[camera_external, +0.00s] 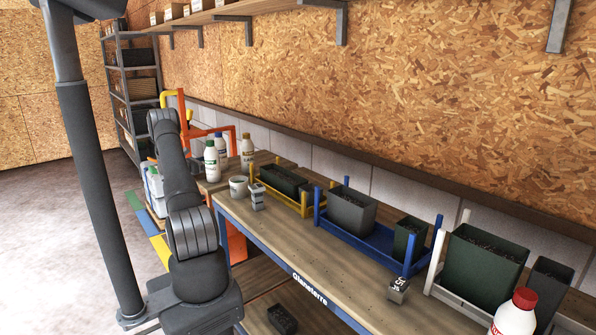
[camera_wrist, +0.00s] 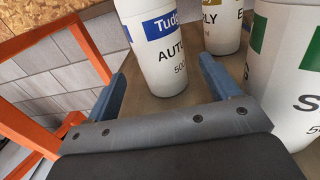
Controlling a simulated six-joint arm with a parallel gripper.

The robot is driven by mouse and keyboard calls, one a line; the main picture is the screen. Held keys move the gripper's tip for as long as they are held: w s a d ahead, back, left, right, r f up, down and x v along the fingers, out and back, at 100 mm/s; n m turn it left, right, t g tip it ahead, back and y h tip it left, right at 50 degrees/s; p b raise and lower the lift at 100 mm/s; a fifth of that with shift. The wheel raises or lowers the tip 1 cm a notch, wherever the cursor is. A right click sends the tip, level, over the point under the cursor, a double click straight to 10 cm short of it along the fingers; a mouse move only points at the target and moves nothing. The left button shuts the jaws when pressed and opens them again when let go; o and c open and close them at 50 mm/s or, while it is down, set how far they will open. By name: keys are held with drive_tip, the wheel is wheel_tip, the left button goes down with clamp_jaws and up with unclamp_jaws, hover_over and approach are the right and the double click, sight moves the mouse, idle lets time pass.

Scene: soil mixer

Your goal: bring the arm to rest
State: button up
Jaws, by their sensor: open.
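My arm (camera_external: 177,170) reaches up from its base and bends toward the back of the bench in the external view. My gripper is not clearly visible there. In the wrist view my gripper (camera_wrist: 162,68) is open, with one blue finger on each side of a white bottle with a blue label (camera_wrist: 165,60). The jaws look apart from the bottle; whether either finger touches it, I cannot tell. The blue-labelled bottle (camera_external: 221,146) stands upright among the bottles in the external view.
A green-labelled bottle (camera_wrist: 288,75) stands close right of my gripper, and a yellow-labelled one (camera_wrist: 223,28) behind. An orange frame (camera_wrist: 30,130) is at left. Planters in yellow (camera_external: 305,205), blue (camera_external: 375,240) and white (camera_external: 437,265) racks line the workbench (camera_external: 285,235).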

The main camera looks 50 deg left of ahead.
sight(223, 149)
drive_tip(key=w, duration=0.8)
drive_tip(key=shift+w+a, duration=0.3)
wheel_tip(223, 149, up, 2)
drive_tip(key=shift+s+r, duration=0.15)
drive_tip(key=shift+r, duration=0.85)
